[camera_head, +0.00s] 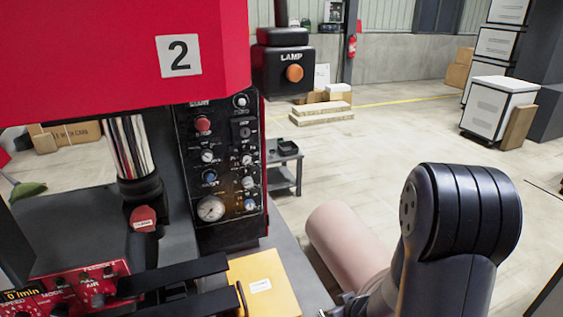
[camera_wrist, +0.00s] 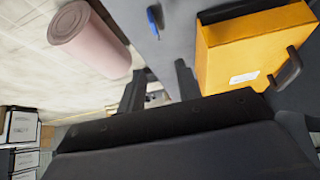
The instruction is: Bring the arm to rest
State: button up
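My arm (camera_head: 455,220) shows in the head view as a dark, rounded link at the right, and it runs down out of the frame. I cannot make out my gripper in the head view. In the wrist view my gripper (camera_wrist: 160,80) has its two dark fingers apart, with nothing seen held between them. Below the fingers is a grey surface (camera_wrist: 175,45). A small blue item (camera_wrist: 153,20) lies there beyond the fingers.
A yellow box (camera_head: 262,285) with a dark handle is left of my arm, and a pink cylinder (camera_head: 345,245) is close beside it. The red machine (camera_head: 110,50) and its control panel (camera_head: 222,170) fill the left. The floor (camera_head: 390,140) behind is largely open. White crates (camera_head: 498,105) stand farther right.

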aim_at(323, 314)
jog(key=b+x, duration=0.3)
jog(key=x, duration=0.8)
jog(key=shift+r, duration=0.4)
jog(key=shift+f, duration=0.1)
